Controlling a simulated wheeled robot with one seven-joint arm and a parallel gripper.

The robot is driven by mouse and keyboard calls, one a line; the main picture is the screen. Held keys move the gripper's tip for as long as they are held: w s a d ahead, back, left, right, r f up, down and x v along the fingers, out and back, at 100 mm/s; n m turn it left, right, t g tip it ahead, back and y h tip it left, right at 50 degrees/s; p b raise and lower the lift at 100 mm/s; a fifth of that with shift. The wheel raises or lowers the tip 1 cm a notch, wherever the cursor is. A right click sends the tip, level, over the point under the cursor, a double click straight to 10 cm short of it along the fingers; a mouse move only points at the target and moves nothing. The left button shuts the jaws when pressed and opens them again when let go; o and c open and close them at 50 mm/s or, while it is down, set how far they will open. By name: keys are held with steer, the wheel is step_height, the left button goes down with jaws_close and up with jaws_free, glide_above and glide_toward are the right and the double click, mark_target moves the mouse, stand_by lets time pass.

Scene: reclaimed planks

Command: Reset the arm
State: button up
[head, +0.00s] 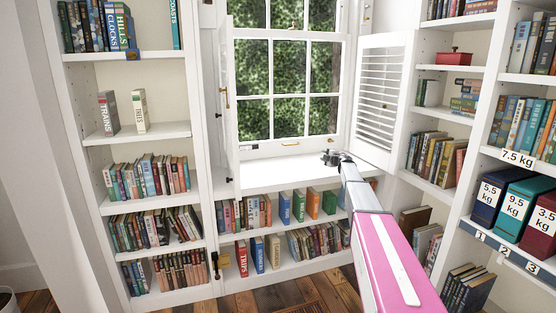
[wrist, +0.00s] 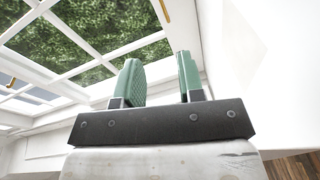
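My arm reaches out, pink and grey, from the lower right of the head view toward the window. My gripper (head: 331,157) is at its far end, in front of the window and above the white sill shelf (head: 270,176). In the wrist view my gripper (wrist: 160,80) shows two green fingers standing well apart on a dark bar. Nothing is between them, so it is open and empty. The window's panes and white frame lie beyond the fingers in the wrist view.
White bookshelves (head: 150,131) stand on the left and right. A louvred shutter (head: 377,95) stands open just right of my gripper. Blue, green and red weight boxes (head: 488,199) sit on the right shelf. A wooden floor (head: 290,294) shows below.

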steer(key=s+d+f+m+g+h, duration=0.15)
steer(key=s+f+m+h, duration=0.35)
steer(key=s, duration=0.6)
steer(key=s+f+m+g+h, duration=0.25)
steer(key=s+f+m, duration=0.35)
steer(key=s, duration=0.6)
steer(key=s+d+f+m+g+h, duration=0.1)
steer(key=s+f+m+h, duration=0.5)
steer(key=s, duration=0.5)
steer(key=s+a+f+m+g+y, duration=0.1)
steer(key=s+a+f+g, duration=0.1)
steer(key=s, duration=0.8)
steer(key=s+a+f+m+g+y, duration=0.1)
steer(key=s+a+g, duration=0.3)
steer(key=s, duration=0.7)
steer(key=s+a+f+m+g+y, duration=0.2)
steer(key=s+a+g+y, duration=0.1)
steer(key=s, duration=0.7)
steer(key=shift+s+a+f+g, duration=0.25)
steer(key=shift+a+f+g, duration=0.1)
steer(key=shift+a+g, duration=0.25)
